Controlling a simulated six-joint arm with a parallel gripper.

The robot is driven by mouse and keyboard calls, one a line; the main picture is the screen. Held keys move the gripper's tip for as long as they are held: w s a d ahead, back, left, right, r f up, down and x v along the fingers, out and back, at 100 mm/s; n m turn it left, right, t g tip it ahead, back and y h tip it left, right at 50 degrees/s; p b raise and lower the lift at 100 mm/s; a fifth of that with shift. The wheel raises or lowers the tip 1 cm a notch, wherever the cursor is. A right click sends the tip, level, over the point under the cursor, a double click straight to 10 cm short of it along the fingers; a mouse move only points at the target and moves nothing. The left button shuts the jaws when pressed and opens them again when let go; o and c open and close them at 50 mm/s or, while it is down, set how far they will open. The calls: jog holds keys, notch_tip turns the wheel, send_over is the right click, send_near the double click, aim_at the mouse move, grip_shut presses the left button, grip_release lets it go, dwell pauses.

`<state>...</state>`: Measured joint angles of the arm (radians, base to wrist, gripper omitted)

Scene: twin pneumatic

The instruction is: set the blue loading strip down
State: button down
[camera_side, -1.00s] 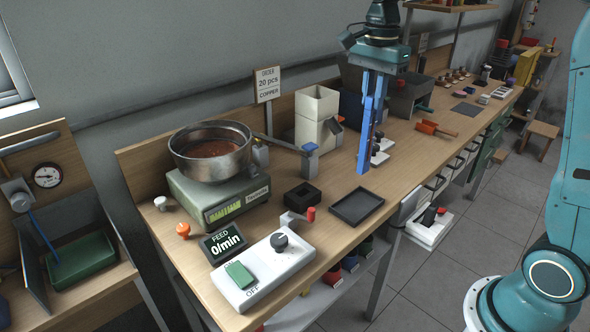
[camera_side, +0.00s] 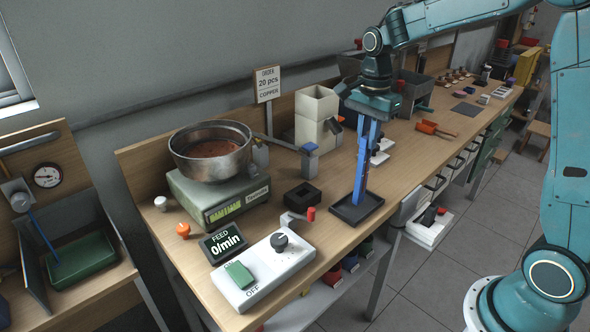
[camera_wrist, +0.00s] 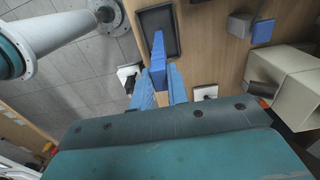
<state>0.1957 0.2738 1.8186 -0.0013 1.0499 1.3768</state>
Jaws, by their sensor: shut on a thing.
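The blue loading strip (camera_side: 361,168) hangs upright from my gripper (camera_side: 370,125), which is shut on it. In the side view its lower end is at the black tray (camera_side: 340,211); I cannot tell whether it touches the tray floor. In the wrist view the strip (camera_wrist: 158,58) points away between the blue fingers of my gripper (camera_wrist: 163,82), and its far end overlaps the dark tray (camera_wrist: 171,13). The fingers hide part of the strip.
A black square holder (camera_side: 302,195) and the white feed control box (camera_side: 262,272) stand left of the tray. A steel bowl (camera_side: 212,155) sits on a green scale. A cream hopper (camera_side: 316,115) stands behind. The table's front edge is close to the tray.

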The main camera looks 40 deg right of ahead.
jog(key=shift+f, duration=0.75)
jog(key=c, duration=1.4)
grip_release()
jog(key=shift+o, duration=0.2)
jog(key=shift+r, duration=0.15)
notch_tip(320, 180, up, 12)
